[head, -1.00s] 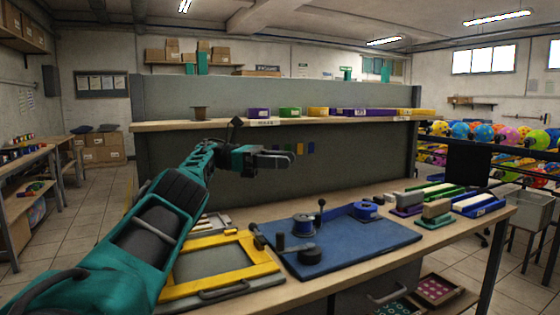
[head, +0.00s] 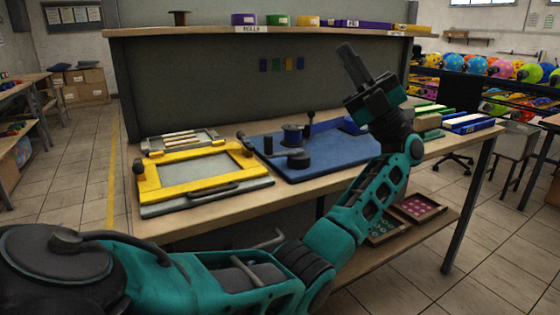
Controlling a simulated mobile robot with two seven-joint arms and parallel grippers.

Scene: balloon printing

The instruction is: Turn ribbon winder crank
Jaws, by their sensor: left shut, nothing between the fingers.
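The ribbon winder is a blue board (head: 335,163) on the workbench. It carries a blue spool (head: 292,134), a black crank (head: 298,160) with an upright black grip (head: 268,145) at its left, and a thin black post (head: 310,121) behind. My left gripper (head: 347,52) is raised above the right part of the board, pointing up and a little left. Its fingers are shut and empty, well apart from the crank. My left wrist and gripper hide the right end of the board. My right gripper is not in view.
A yellow-framed screen (head: 205,172) lies left of the board. A shelf (head: 200,32) with coloured boxes runs behind the bench. Wooden-handled tools and trays (head: 466,122) stand at the right end. Trays of small coloured pieces (head: 418,207) sit on the lower shelf.

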